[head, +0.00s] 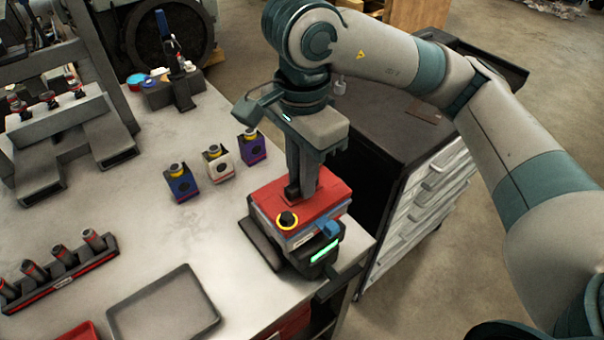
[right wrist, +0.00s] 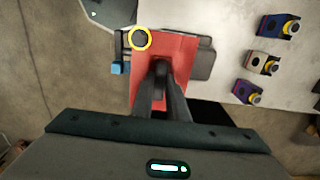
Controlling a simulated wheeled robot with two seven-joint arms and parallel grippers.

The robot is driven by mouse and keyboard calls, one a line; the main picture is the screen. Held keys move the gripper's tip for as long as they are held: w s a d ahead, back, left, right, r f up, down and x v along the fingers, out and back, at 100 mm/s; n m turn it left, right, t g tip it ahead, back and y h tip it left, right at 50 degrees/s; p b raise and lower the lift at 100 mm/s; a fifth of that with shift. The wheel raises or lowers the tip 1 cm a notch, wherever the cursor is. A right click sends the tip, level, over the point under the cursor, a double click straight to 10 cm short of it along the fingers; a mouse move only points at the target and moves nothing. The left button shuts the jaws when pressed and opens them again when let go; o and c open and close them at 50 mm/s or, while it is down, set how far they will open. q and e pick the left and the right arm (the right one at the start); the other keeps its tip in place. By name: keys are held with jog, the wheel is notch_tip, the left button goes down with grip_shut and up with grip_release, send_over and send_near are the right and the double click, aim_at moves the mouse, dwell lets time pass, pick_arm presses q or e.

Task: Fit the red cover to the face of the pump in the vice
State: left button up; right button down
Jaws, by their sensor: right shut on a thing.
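The red cover (head: 325,200) lies flat over the pump (head: 298,240) in the vice (head: 262,243), at the table's right corner. I cannot tell whether it is fully seated. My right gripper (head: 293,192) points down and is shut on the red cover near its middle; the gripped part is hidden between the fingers. In the right wrist view the fingers (right wrist: 160,82) stand over the red cover (right wrist: 183,55). A black knob with a yellow ring (head: 287,220) shows at the cover's near edge, beside a blue part (head: 328,229). My left gripper is not in view.
Blue, white and purple small blocks with yellow tops (head: 217,164) stand left of the vice. A grey tray (head: 163,306) and a rack of cylinders (head: 62,272) lie nearer. A drawer cabinet (head: 425,190) stands to the right. The table's middle is clear.

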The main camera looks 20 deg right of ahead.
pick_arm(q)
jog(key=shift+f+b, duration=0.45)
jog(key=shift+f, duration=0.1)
pick_arm(e)
jog(key=shift+f, duration=0.4)
jog(key=c, duration=1.6)
grip_release()
jog(key=shift+c, duration=0.2)
jog(key=shift+r, duration=0.15)
